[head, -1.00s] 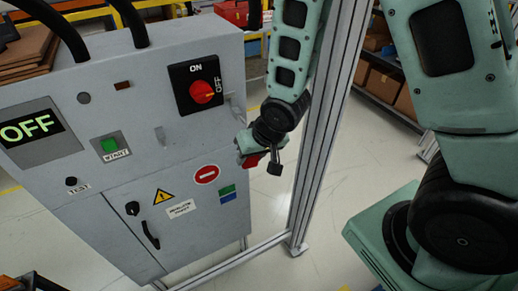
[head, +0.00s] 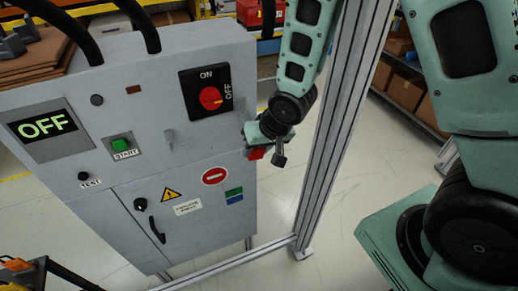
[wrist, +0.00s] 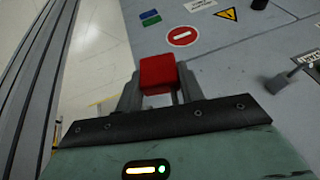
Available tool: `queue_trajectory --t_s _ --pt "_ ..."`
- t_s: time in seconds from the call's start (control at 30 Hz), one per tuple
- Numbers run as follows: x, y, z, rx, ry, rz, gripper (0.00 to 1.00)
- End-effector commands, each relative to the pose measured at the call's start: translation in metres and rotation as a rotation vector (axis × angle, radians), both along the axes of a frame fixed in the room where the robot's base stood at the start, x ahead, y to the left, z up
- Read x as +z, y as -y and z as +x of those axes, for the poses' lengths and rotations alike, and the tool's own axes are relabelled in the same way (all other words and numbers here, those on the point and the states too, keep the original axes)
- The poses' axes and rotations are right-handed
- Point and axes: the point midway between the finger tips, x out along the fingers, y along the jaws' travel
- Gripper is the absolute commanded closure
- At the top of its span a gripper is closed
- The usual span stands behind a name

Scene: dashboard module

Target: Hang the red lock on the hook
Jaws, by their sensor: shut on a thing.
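The red lock (wrist: 158,74) is held between the two grey fingers of my gripper (wrist: 159,88) in the wrist view. In the head view the lock (head: 256,153) shows as a small red block below my gripper (head: 258,146), beside the right edge of the grey cabinet. Its shackle cannot be made out. The hook (head: 169,138) is a small grey peg on the cabinet front, left of the gripper and below the rotary switch. The hook (wrist: 286,78) also shows at the right of the wrist view, apart from the lock.
The grey cabinet (head: 120,187) carries a red rotary switch (head: 210,98), a green start button (head: 120,145), an OFF display (head: 43,127) and a black door handle (head: 157,231). A metal post (head: 335,130) stands close to the right of my gripper.

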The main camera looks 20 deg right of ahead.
Motion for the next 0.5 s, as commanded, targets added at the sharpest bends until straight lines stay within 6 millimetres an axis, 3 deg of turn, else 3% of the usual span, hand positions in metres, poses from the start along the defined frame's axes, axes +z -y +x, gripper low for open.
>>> queue_trajectory --t_s 0.5 --pt "-0.002 0.0 0.03 0.0 0.0 0.0 0.87"
